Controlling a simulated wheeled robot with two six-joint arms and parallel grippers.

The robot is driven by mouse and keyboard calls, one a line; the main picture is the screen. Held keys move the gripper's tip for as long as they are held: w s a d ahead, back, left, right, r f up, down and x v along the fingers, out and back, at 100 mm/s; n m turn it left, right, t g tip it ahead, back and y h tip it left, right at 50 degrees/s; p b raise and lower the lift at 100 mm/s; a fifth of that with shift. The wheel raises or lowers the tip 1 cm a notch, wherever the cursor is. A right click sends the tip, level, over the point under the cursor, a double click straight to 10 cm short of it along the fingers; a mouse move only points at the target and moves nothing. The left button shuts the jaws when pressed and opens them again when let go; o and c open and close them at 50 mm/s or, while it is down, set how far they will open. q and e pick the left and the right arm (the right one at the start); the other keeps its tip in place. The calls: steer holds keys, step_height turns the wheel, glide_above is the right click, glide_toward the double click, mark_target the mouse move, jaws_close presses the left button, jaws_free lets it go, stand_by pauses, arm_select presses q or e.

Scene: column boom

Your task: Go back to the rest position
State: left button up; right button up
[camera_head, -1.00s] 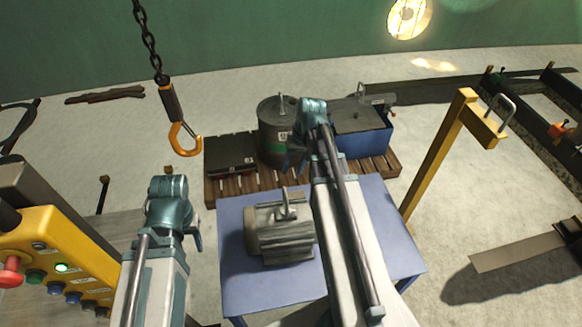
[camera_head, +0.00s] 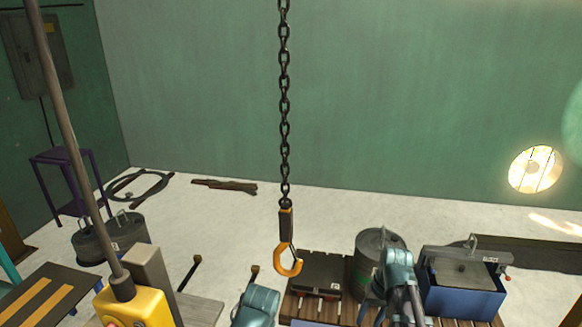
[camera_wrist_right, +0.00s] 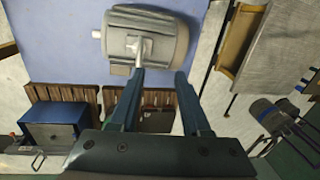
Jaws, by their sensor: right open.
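My right gripper (camera_wrist_right: 159,74) is open in the right wrist view. Its two dark fingers stand apart, with no object held between them. A grey motor (camera_wrist_right: 150,42) with a lifting eye lies just beyond the fingertips in that view, on a blue table (camera_wrist_right: 60,30). In the head view my right wrist (camera_head: 398,285) is near the bottom, in front of the pallet. My left wrist (camera_head: 255,306) is at the bottom edge left of it; its fingers cannot be made out.
An orange hook (camera_head: 288,264) hangs on a chain (camera_head: 284,110) in the middle of the head view.

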steer(key=s+a+n+h, duration=0.1)
steer(key=s+a+n, duration=0.2)
steer(key=a, duration=0.6)
steer(key=s+a+n+h, duration=0.2)
steer(key=s+a+n, duration=0.1)
steer(key=s+a, duration=0.4)
steer(key=a, duration=0.2)
steer(key=shift+s+a, duration=0.2)
steer(key=shift+a, duration=0.1)
steer(key=shift+d+g, duration=0.15)
steer(key=shift+g, duration=0.15)
